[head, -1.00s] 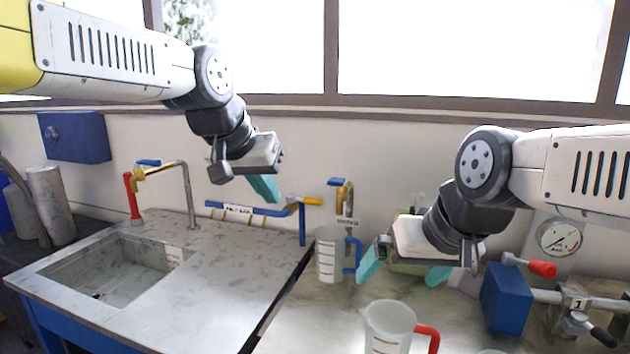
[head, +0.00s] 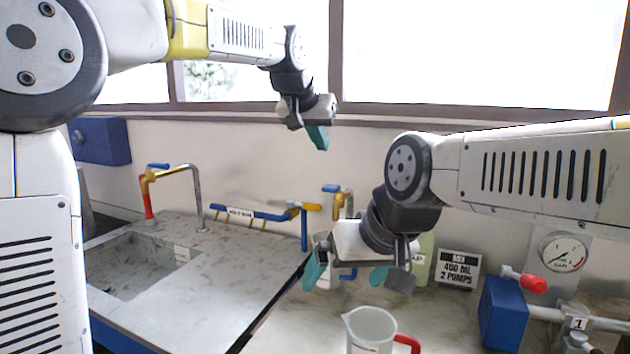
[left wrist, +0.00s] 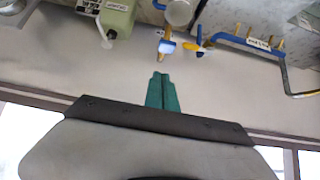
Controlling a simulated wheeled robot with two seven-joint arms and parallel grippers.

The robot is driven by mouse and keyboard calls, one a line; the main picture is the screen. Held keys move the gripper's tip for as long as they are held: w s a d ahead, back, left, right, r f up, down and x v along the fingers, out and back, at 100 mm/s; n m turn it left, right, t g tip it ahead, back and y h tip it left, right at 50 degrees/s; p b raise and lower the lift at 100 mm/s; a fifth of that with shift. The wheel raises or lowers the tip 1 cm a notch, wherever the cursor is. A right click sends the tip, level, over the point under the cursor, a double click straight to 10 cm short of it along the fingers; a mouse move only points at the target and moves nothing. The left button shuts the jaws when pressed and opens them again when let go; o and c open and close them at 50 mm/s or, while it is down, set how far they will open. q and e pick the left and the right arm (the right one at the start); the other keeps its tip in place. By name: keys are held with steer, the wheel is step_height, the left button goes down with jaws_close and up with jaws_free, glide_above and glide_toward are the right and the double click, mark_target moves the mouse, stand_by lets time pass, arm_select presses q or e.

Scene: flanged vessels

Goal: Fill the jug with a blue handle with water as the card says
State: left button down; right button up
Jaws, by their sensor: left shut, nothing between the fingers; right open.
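The jug with a blue handle (head: 335,281) stands on the counter, mostly hidden behind my right gripper in the head view. My right gripper (head: 346,272) is open, its teal fingers spread in front of the jug; I cannot tell whether they touch it. My left gripper (head: 318,138) is shut and empty, high in front of the wall; its closed fingers show in the left wrist view (left wrist: 161,92). The card (head: 459,268) reads 400 ML, 2 PUMPS. A tap with a blue lever (head: 331,188) rises behind the jug.
A jug with a red handle (head: 369,328) stands at the front. A green bottle (head: 424,258) is partly hidden behind my right arm. A second tap (head: 172,170) stands by the sink (head: 135,270). A blue pipe (head: 265,214), blue box (head: 503,312) and gauge (head: 562,252) are also here.

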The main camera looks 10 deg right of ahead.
arm_select(q)
steer(key=shift+f, duration=0.1)
glide_above(334, 188)
steer(key=s+a, duration=0.1)
steer(key=s, duration=0.1)
step_height(334, 188, down, 7)
steer(key=shift+a+f, duration=0.15)
steer(key=shift+f, duration=0.85)
steer(key=shift+a+f, duration=0.1)
steer(key=shift+f, duration=0.85)
step_height(334, 188, down, 6)
steer(key=s+a, duration=0.1)
steer(key=shift+s, duration=0.3)
stand_by(4.3)
